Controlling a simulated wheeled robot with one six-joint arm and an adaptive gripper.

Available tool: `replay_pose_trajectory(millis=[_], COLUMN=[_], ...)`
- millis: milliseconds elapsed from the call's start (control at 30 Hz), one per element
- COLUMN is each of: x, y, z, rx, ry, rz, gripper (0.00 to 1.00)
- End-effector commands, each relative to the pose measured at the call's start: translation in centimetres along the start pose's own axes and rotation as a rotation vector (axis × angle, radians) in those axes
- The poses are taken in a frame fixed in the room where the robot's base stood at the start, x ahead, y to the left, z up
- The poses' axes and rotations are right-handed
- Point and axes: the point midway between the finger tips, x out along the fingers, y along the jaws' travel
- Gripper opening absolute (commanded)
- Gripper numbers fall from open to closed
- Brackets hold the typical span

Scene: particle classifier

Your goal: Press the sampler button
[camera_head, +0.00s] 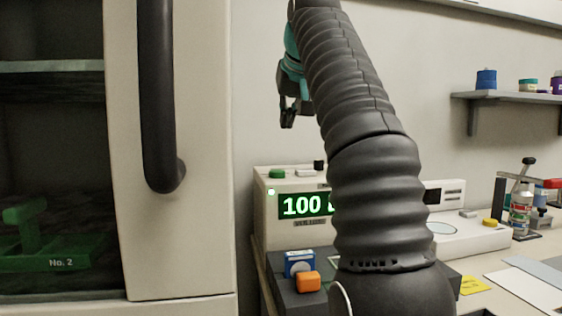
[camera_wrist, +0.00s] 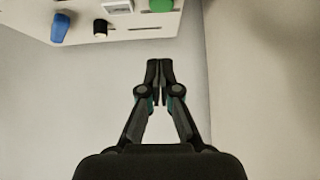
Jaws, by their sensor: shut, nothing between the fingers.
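A beige box (camera_head: 262,230) with a lit green display reading "100" stands behind my arm in the head view. My arm covers its right part and the rest of the reading. A green button (camera_head: 277,173) sits on its top, beside a white part (camera_head: 305,173) and a black knob (camera_head: 319,165). The wrist view shows the green button (camera_wrist: 160,4) at the upper edge, partly cut off. My gripper (camera_head: 287,122) is shut and empty, above the box. In the wrist view its fingertips (camera_wrist: 159,70) are together, below the green button in the picture and apart from it.
A blue-and-white box (camera_head: 299,263) and an orange block (camera_head: 308,281) are on a dark unit in front of the beige box. A cabinet with a black handle (camera_head: 158,100) stands at left. A shelf (camera_head: 500,96) hangs at right. The wrist view shows a blue knob (camera_wrist: 60,27).

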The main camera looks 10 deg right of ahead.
Motion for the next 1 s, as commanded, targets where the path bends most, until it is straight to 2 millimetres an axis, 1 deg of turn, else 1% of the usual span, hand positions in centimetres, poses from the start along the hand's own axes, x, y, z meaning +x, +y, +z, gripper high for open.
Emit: replay_pose_trajectory(millis=[100,267,533,567,800,1000], x=[1.1,3.9,9.0,8.8,10.2,11.1], y=[-0.1,-0.1,-0.1,-0.1,-0.2,-0.1], z=[0.1,0.2,0.2,0.3,1.8,2.6], rx=[-0.001,-0.001,-0.002,-0.002,-0.002,-0.002], ry=[-0.002,-0.005,-0.004,-0.001,-0.002,-0.001], rz=[-0.001,-0.001,-0.001,-0.002,-0.002,-0.001], gripper=[0.0,0.0,0.0,0.0,0.0,0.0])
